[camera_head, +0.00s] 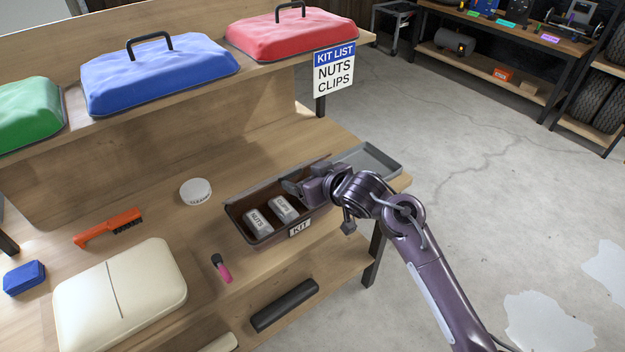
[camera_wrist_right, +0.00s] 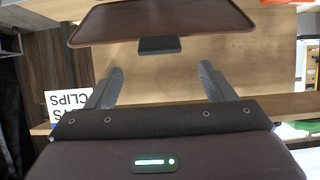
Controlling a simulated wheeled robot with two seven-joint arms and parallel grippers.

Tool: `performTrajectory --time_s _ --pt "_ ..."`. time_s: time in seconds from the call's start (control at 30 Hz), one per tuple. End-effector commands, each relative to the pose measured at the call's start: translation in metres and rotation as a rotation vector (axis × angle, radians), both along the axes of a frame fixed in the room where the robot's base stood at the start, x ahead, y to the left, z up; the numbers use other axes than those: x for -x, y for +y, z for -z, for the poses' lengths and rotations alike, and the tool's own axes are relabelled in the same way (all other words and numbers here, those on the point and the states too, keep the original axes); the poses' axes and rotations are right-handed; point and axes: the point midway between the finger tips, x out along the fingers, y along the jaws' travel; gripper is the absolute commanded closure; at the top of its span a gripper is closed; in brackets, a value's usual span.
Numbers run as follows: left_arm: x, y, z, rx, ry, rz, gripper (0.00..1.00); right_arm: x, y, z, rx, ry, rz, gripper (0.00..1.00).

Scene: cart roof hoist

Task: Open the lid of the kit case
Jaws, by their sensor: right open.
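The brown kit case (camera_head: 236,222), labelled KIT on its front, stands on the work table. Its top is open, and a box marked NUTS (camera_head: 259,223) and a box marked CLIPS (camera_head: 284,208) show inside. In the right wrist view, a brown panel with a dark tab, which looks like the raised lid (camera_wrist_right: 160,20), is ahead of my right gripper (camera_wrist_right: 161,68). The gripper is open, and the tab (camera_wrist_right: 159,45) appears between and just past its fingertips, not clamped. In the head view, my right gripper (camera_head: 296,187) is over the case's right end. My left gripper is out of view.
A grey tray (camera_head: 385,155) lies right of the case, behind my arm. A shelf with green, blue and red covers (camera_head: 290,34) is behind.

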Motion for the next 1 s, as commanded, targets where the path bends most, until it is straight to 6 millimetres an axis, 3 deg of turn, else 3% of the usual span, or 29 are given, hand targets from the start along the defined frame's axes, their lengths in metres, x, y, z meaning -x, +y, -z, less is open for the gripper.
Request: performTrajectory --time_s 0.23,0.77,0.87,0.97,1.0 --pt "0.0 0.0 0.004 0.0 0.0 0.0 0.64 0.02 -0.014 -0.012 -0.001 -0.001 0.0 0.24" --pt "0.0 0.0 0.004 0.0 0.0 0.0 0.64 0.021 -0.016 -0.014 0.0 0.0 0.001 0.24" --pt "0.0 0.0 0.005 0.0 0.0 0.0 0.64 0.021 -0.019 0.002 -0.002 0.023 0.01 0.24" --pt "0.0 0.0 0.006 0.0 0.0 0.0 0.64 0.021 -0.028 0.045 -0.006 0.084 0.037 0.24" --pt "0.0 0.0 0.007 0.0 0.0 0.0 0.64 0.022 -0.033 0.07 -0.006 0.118 0.052 0.24"
